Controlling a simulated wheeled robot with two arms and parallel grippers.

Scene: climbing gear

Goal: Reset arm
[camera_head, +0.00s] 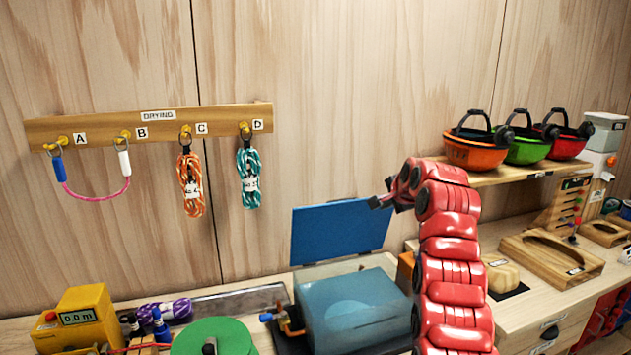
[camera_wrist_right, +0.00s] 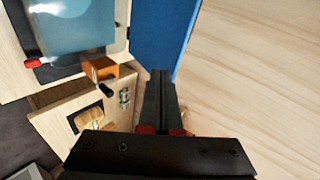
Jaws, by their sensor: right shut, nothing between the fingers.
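My left gripper is in neither view.
A drying rack (camera_head: 100,127) carries a pink sling (camera_head: 97,197) across hooks A and B, an orange rope (camera_head: 190,183) on C and a teal rope (camera_head: 249,175) on D. Helmets (camera_head: 473,150) stand on a shelf at right. Wall between rack and arm is clear.

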